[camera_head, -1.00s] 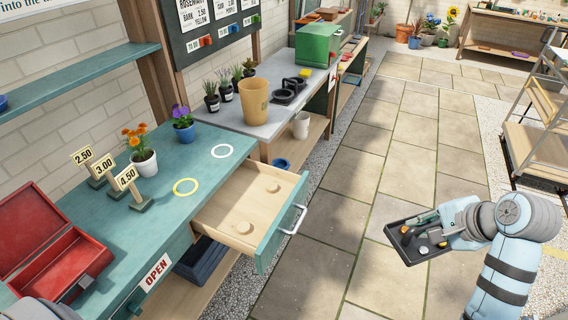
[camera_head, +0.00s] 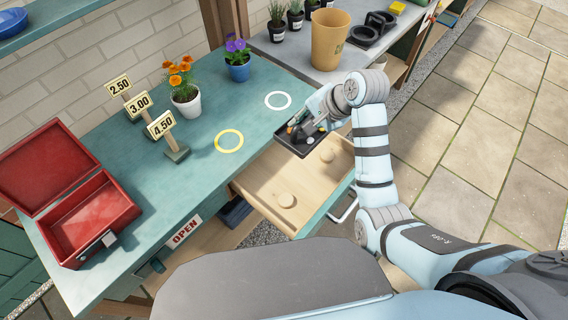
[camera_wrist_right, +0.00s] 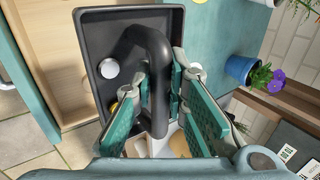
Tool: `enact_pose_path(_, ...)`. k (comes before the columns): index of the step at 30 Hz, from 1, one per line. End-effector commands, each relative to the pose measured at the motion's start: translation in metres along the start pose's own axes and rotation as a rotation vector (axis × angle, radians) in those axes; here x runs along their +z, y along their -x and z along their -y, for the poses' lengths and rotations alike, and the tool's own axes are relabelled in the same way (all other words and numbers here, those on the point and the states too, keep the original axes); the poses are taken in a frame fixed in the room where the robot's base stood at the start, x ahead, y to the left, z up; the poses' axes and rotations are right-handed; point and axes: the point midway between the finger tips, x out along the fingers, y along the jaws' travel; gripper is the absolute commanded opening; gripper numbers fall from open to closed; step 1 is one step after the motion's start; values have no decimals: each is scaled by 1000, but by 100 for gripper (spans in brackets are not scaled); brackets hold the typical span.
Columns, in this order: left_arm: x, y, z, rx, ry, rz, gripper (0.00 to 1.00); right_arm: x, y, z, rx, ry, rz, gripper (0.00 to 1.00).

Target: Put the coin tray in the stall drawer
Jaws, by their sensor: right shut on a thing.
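The dark coin tray (camera_head: 288,146) hangs from my right gripper (camera_head: 306,126), over the far end of the drawer and the counter edge in the head view. In the right wrist view, my right gripper (camera_wrist_right: 158,112) is shut on the arched black handle (camera_wrist_right: 148,42) of the tray (camera_wrist_right: 96,38). A silver disc and something yellow show inside it. The stall drawer (camera_head: 262,188) is pulled open; its pale wooden floor carries two round wooden pieces. In the wrist view the drawer (camera_wrist_right: 45,50) lies left of and partly under the tray. Tray height is unclear. My left gripper is out of view.
The teal counter (camera_head: 205,160) holds a yellow ring (camera_head: 229,141), a white ring (camera_head: 278,100), price signs (camera_head: 160,126), flower pots (camera_head: 187,105) and an open red box (camera_head: 90,215). A tan bucket (camera_head: 328,40) stands beyond.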

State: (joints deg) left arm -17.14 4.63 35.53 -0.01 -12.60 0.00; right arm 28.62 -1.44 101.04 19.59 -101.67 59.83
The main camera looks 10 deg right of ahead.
Motion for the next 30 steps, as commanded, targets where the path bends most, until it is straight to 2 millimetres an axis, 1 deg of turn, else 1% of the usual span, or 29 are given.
enact_pose_path(1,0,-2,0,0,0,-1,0,0,-9,-7,0,1,1,0)
enact_pose_path(5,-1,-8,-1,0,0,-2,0,4,-36,-20,1,9,7,0)
enact_pose_path(8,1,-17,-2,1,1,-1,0,6,-70,-41,2,12,11,0)
enact_pose_path(9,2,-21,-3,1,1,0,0,6,-84,-50,2,13,12,0)
enact_pose_path(12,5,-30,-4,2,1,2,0,6,-115,-70,1,14,10,0)
enact_pose_path(15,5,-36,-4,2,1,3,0,5,-135,-84,0,14,8,0)
enact_pose_path(19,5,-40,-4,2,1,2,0,4,-148,-93,-2,13,6,0)
enact_pose_path(24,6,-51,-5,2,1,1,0,4,-176,-112,-2,12,6,0)
enact_pose_path(26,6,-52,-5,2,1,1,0,4,-178,-113,-3,12,5,0)
enact_pose_path(30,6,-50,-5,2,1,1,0,3,-176,-112,-4,12,4,0)
